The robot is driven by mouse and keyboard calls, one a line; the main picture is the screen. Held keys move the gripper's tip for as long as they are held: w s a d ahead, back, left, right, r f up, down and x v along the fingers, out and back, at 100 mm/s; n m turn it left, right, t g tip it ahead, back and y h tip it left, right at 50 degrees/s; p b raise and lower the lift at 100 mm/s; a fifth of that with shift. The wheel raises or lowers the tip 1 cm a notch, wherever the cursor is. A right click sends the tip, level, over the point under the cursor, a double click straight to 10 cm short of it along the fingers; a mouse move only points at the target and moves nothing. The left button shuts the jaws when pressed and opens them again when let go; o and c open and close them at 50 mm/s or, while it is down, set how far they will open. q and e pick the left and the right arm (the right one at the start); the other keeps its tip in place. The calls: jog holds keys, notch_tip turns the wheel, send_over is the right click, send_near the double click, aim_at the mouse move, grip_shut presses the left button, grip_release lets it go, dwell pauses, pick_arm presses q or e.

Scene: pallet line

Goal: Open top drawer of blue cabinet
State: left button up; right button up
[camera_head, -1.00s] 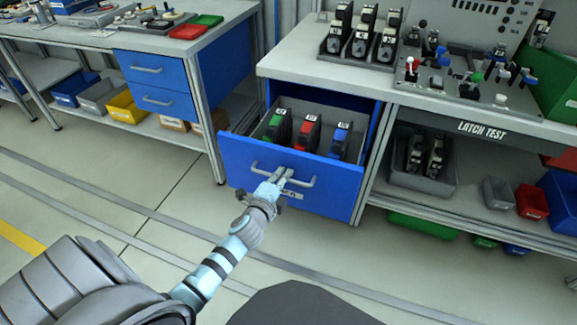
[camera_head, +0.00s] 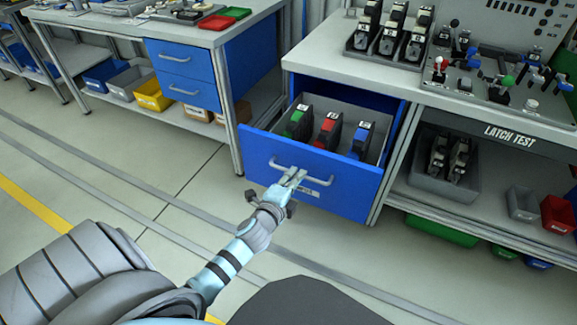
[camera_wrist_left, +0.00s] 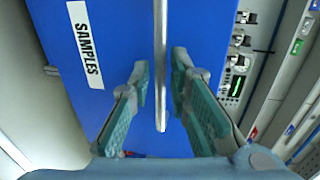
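The blue cabinet's drawer (camera_head: 330,190) stands pulled out below the right workbench, its inside showing. In it stand dark upright parts with green (camera_head: 298,122), red (camera_head: 327,129) and blue (camera_head: 361,138) faces. A pale bar handle (camera_head: 318,181) runs across the drawer front. My left gripper (camera_head: 297,176) is at the handle. In the left wrist view, the gripper's fingers (camera_wrist_left: 160,75) are apart on either side of the handle bar (camera_wrist_left: 161,50), with small gaps visible. The drawer front there carries a "SAMPLES" label (camera_wrist_left: 85,45). My right gripper is not in view.
The right workbench top (camera_head: 320,62) holds black parts in a rack (camera_head: 392,35) and a latch test panel (camera_head: 500,85). A grey bin (camera_head: 440,186) sits on its shelf. Another bench with closed blue drawers (camera_head: 185,75) stands left. The floor before the drawer is clear.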

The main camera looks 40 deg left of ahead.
pick_arm(q)
jog(key=v, duration=0.9)
jog(key=shift+s, duration=0.2)
jog(key=shift+a+r, duration=0.1)
